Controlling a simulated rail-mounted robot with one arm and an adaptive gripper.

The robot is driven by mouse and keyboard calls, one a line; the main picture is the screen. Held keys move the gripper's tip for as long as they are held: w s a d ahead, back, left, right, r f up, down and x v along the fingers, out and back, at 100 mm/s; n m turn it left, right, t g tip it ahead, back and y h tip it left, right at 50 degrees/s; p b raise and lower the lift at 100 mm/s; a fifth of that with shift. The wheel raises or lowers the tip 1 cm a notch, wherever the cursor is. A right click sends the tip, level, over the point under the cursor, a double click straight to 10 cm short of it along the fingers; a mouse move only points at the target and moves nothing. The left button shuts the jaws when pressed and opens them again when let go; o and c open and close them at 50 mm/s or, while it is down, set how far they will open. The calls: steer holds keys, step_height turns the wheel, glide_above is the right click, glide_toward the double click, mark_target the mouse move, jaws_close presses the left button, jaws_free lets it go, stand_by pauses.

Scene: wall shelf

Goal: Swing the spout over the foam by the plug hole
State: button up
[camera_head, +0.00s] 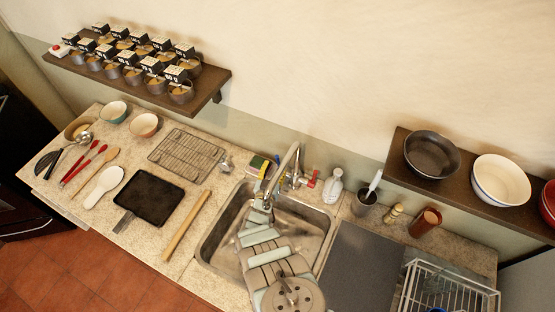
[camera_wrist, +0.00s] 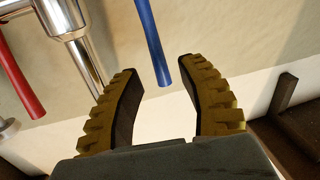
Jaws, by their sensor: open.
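The chrome tap with its curved spout (camera_head: 284,168) stands at the back of the steel sink (camera_head: 212,236). The spout leans forward and down to the left over the sink's back edge. A red tap handle (camera_head: 312,181) is at its right. In the wrist view, a chrome tap part (camera_wrist: 62,20) is at upper left, with the red handle (camera_wrist: 18,75) left of it. A blue handle (camera_wrist: 152,40) reaches down toward the gap between my fingertips. My gripper (camera_wrist: 160,72) is open and empty near the tap. I cannot make out the foam or plug hole; my arm covers much of the basin.
A sponge (camera_head: 257,163) lies behind the sink at left. A soap bottle (camera_head: 334,186) and a dark cup (camera_head: 364,202) stand at right. A dish rack (camera_head: 450,290) is at lower right. A bowl shelf (camera_head: 393,172) hangs at right.

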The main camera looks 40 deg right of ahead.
mark_target(278, 159)
steer(key=shift+b+x, duration=0.6)
steer(key=shift+x, duration=1)
jaws_close()
